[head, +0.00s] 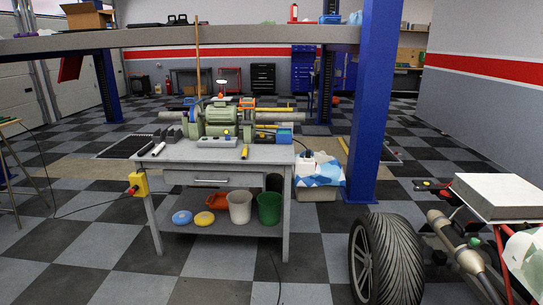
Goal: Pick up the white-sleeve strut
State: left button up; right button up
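A short white cylinder (158,149), which looks like the white-sleeve strut, lies at the front left of the grey workbench (215,152). It points away from me at a slant. A darker rod (145,149) lies just left of it, roughly parallel. A yellow-sleeved piece (245,152) lies near the bench's front edge, further right. The white piece is small in this view, so its ends are not clear. Neither of my grippers shows in the head view.
A blue lift post (374,100) rises to the right. The stripped quad, with its large tyre (392,262), fills the lower right. The checkered floor before the bench is mostly clear.

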aim_at(158, 148)
jog(key=i, duration=3.15)
jog(key=u, duration=1.05)
